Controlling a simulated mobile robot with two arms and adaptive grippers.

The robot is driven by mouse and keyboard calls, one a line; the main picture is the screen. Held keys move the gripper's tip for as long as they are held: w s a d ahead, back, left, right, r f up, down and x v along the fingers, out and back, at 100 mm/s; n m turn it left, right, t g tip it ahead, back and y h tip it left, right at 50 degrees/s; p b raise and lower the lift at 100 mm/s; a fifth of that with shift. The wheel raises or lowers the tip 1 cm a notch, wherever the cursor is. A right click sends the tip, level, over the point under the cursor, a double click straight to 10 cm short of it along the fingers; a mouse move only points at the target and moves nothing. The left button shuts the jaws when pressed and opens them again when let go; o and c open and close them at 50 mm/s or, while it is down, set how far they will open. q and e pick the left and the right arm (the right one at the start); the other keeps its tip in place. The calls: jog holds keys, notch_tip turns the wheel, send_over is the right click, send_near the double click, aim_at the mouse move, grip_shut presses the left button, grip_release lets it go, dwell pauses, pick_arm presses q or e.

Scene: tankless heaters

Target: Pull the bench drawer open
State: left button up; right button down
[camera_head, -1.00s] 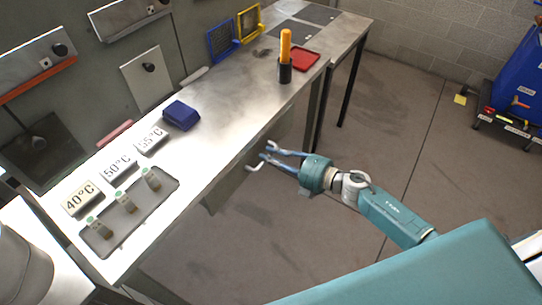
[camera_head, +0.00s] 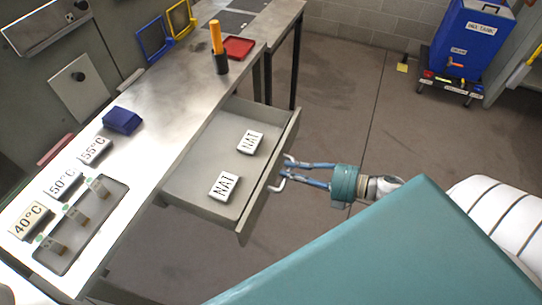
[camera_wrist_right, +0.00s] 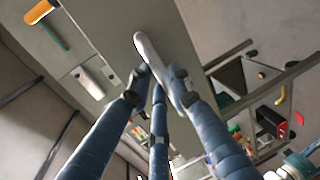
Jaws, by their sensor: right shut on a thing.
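The bench drawer (camera_head: 196,176) stands pulled out from under the bench top in the head view. Two white blocks marked NAT lie inside it, one nearer the front-left (camera_head: 224,186) and one farther back (camera_head: 250,142). My right gripper (camera_head: 284,174) is at the drawer's front panel, shut on the drawer handle (camera_head: 276,184). In the right wrist view the fingers (camera_wrist_right: 160,88) close around the pale handle bar (camera_wrist_right: 150,55). My left gripper is not in view.
The bench top (camera_head: 165,85) carries temperature blocks marked 40, 50 and 55°C, a grey tray (camera_head: 62,262), a blue block (camera_head: 122,120), an orange-handled tool in a black holder (camera_head: 221,62) and a red tray (camera_head: 239,48). A blue tank cart (camera_head: 466,45) stands back right. Floor right of the drawer is clear.

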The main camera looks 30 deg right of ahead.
jog(key=shift+f+v, duration=0.2)
jog(key=shift+v, duration=0.6)
jog(key=shift+f+v, duration=0.15)
jog(key=shift+v, duration=0.7)
jog(key=shift+f+v, duration=0.2)
jog(key=shift+v, duration=0.6)
jog(key=shift+s, duration=0.1)
jog(key=c, duration=1.6)
grip_release()
jog(key=v, duration=1.2)
jog(key=shift+d, duration=0.1)
jog(key=shift+f, duration=0.1)
